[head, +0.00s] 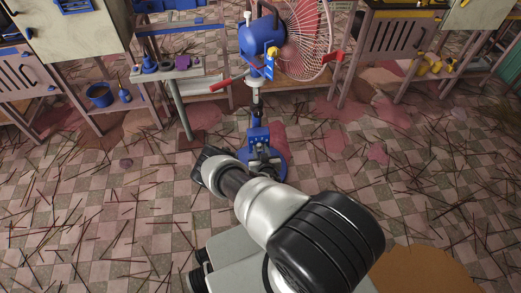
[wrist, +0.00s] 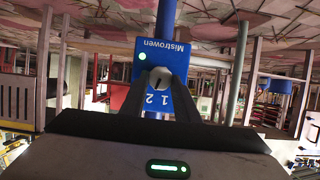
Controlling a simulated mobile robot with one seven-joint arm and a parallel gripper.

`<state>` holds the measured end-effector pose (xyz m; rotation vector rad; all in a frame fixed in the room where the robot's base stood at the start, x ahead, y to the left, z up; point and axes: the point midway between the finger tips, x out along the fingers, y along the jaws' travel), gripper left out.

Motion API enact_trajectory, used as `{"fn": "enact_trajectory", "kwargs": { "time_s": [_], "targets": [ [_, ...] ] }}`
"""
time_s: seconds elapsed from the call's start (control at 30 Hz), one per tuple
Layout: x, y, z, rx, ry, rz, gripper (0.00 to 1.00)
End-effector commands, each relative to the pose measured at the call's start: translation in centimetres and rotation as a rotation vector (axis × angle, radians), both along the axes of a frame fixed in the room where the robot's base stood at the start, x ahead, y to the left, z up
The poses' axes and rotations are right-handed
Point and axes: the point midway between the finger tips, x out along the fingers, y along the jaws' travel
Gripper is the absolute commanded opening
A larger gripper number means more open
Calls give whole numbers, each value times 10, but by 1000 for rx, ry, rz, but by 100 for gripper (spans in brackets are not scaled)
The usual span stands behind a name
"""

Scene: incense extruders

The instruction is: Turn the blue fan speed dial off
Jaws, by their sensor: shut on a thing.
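The blue fan (head: 258,38) stands on a pole, its wire guard (head: 310,40) turned to the right. A blue control box (head: 258,137) sits low on the pole. In the wrist view this box (wrist: 148,46) appears upside down, with "Mistrowen" and the numerals 1 and 2. The pale round dial (wrist: 160,74) on its face has a dark mark. My gripper (wrist: 160,88) has its dark fingers shut on the dial, one on each side. In the head view my gripper (head: 262,160) is against the box, and the dial is hidden.
The fan's round blue base (head: 275,172) is on the tiled floor, partly behind my gripper. Thin sticks litter the floor. A small table (head: 170,73) and a shelf with a blue pot (head: 99,95) stand behind to the left. A wooden cabinet (head: 398,37) stands to the right.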

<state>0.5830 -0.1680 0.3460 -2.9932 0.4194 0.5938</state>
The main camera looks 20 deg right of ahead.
Motion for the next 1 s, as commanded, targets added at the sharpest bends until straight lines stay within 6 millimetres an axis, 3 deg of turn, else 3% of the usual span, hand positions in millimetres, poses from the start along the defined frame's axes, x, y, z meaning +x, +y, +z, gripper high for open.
{"fn": "enact_trajectory", "kwargs": {
  "time_s": [0.27,1.0],
  "targets": [
    [2,2,1,-141,40,-2,6],
    [3,7,-3,-762,218,-7,6]
  ]
}}
